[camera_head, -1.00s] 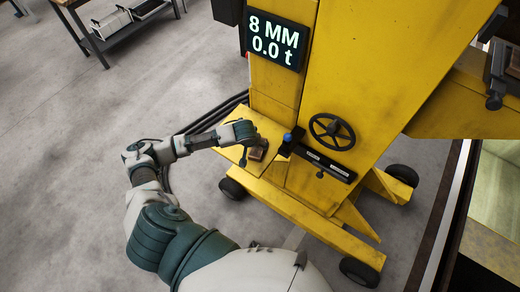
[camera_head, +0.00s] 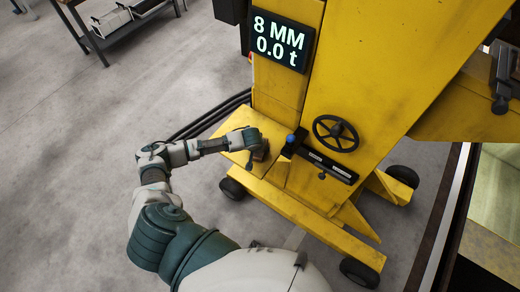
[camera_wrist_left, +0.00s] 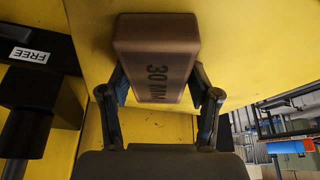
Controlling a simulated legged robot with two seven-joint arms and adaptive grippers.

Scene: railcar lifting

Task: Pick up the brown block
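The brown block (camera_wrist_left: 157,60), marked "30 MM", rests on a yellow surface in the left wrist view. In the head view, the block (camera_head: 262,151) shows only in part, at the end of my left arm on the yellow ledge. My left gripper (camera_wrist_left: 160,88) is open, with one finger on each side of the block's near end. I cannot tell whether the fingers touch it. In the head view, my left gripper (camera_head: 254,155) hides much of the block. My right gripper is not in view.
A yellow lifting stand (camera_head: 370,70) holds a display reading "8 MM 0.0 t" (camera_head: 281,41). A black handwheel (camera_head: 336,133), a blue-knobbed lever (camera_head: 291,139) and a dark control panel (camera_head: 325,165) are right of the gripper. Dark cables (camera_head: 210,120) lie behind my arm.

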